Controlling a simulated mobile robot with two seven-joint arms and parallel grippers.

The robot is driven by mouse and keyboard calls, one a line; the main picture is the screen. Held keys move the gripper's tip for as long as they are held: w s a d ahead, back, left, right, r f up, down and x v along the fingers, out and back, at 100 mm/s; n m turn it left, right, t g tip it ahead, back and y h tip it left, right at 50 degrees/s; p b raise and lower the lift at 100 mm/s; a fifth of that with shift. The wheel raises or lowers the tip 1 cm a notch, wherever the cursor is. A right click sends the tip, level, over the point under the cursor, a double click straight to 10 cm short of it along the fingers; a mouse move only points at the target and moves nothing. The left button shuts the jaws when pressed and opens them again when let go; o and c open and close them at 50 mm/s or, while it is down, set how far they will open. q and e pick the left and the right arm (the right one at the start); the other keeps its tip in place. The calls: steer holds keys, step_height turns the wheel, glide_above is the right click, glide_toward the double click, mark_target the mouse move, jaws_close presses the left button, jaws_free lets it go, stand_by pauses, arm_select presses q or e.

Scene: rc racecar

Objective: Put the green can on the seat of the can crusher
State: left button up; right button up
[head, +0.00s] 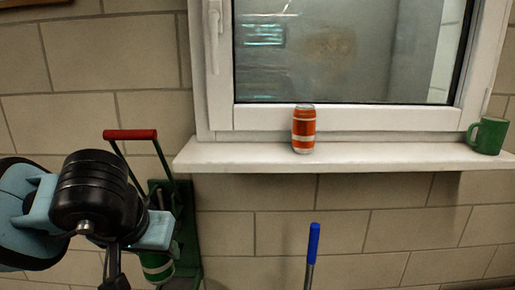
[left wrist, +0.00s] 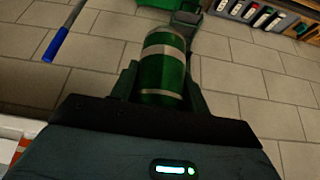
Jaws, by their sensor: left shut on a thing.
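The green can (head: 157,266) with pale bands shows below my left wrist in the head view, partly hidden by my arm. In the left wrist view the can (left wrist: 163,68) stands between the fingers of my left gripper (left wrist: 162,80), which is shut on it. The can crusher (head: 187,235) is a green wall-mounted frame with a red handle (head: 130,134) raised at upper left. My arm covers much of the crusher, and its seat cannot be made out. The can appears in front of or beside the crusher's lower part; contact cannot be told. My right gripper is not in view.
A white window sill (head: 240,155) juts out right of the crusher. It carries an orange can (head: 304,130) and a green mug (head: 488,135). A blue-tipped rod (head: 313,243) stands below the sill. A rack of tools (left wrist: 268,18) shows at the wrist view's top right.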

arm_select(q)
steer(key=a+f, duration=0.4)
steer(key=f, duration=0.8)
steer(key=shift+w+f+n, duration=0.25)
steer(key=shift+w+n, duration=0.05)
steer(key=shift+w, duration=0.15)
